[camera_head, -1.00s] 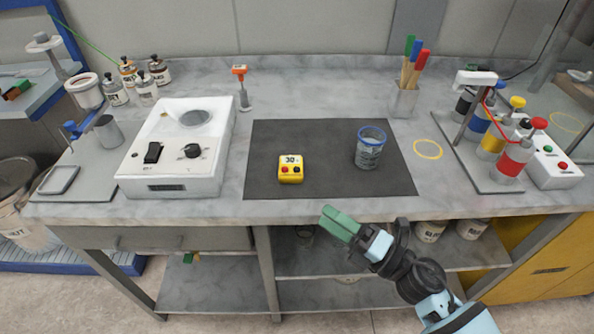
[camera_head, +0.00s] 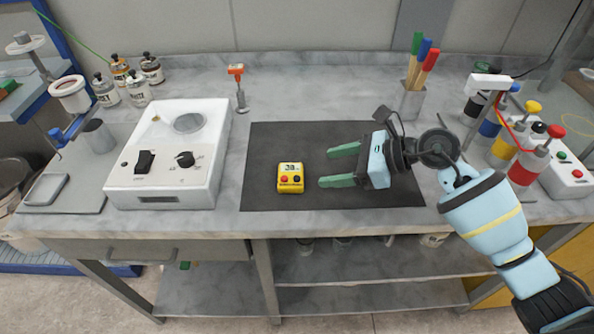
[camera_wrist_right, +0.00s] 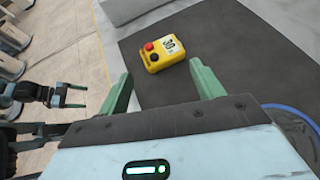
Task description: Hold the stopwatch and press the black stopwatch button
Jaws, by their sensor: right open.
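The yellow stopwatch (camera_head: 290,178) sits on the dark mat (camera_head: 265,147), its display and its red and black buttons facing up. In the right wrist view the stopwatch (camera_wrist_right: 165,50) lies ahead of the fingertips, and the black button (camera_wrist_right: 153,58) is beside the red one. My right gripper (camera_head: 340,166) is open and empty, to the right of the stopwatch and apart from it, its green fingers pointing left toward it. In the right wrist view my left gripper (camera_wrist_right: 78,96) shows at the left edge, with its fingers apart and nothing seen between them.
A blue-rimmed cup (camera_wrist_right: 296,116) stands close beside my right gripper; my arm hides it in the head view. A white hotplate-like device (camera_head: 205,160) is left of the mat. Bottles (camera_head: 528,160) and a pen holder (camera_head: 412,98) stand to the right.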

